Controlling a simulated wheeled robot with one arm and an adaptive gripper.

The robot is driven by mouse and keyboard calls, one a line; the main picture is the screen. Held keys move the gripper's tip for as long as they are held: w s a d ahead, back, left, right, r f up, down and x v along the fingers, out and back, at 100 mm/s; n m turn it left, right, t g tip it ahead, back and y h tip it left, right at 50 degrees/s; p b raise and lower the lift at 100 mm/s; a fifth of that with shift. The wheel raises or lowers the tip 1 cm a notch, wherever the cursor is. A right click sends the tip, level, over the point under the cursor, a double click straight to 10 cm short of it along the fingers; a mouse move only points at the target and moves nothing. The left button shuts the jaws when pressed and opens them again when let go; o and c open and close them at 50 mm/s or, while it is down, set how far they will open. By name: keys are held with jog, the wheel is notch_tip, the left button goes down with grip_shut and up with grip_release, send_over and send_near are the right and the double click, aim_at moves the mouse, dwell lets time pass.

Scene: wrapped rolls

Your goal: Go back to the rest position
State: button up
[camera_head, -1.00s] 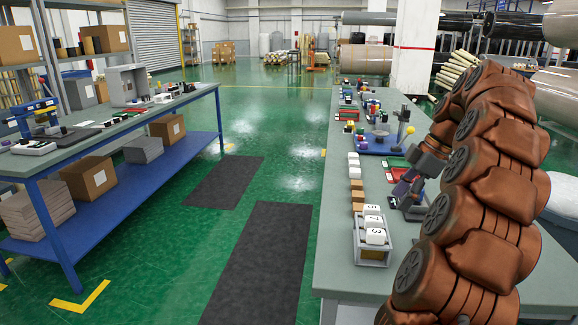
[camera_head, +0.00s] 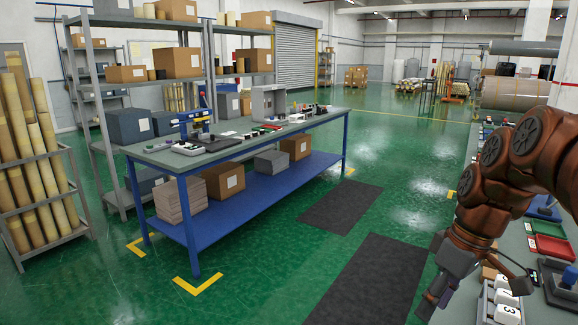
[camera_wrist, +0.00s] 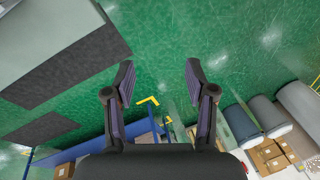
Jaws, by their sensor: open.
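My gripper (camera_wrist: 158,82) is open and empty in the wrist view, its two dark fingers spread apart over the green floor. In the head view my gripper (camera_head: 432,302) hangs at the end of my orange-brown arm, at the left edge of the right-hand workbench. Nothing is between the fingers. The fingertips are small and dark in the head view.
A blue workbench (camera_head: 262,178) with boxes on its lower shelf stands at left centre. The right-hand bench holds a grey tray of white numbered blocks (camera_head: 506,312) and a red bin (camera_head: 552,246). Dark mats (camera_head: 370,280) lie on the open floor between the benches.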

jog(key=s+a+f+m+h+p, duration=0.1)
jog(key=s+a+f+m, duration=0.2)
jog(key=s, duration=0.6)
jog(key=s+a+f+m+g+h+p, duration=0.1)
jog(key=s+a+f+m+p, duration=0.1)
jog(key=s+a, duration=0.4)
jog(key=s+f+m, duration=0.1)
jog(key=s+f, duration=0.1)
jog(key=s, duration=0.1)
jog(key=shift+s+a+f+g+h+p, duration=0.25)
jog(key=shift+s+f+g+h+p, duration=0.05)
jog(key=shift+s+h, duration=0.1)
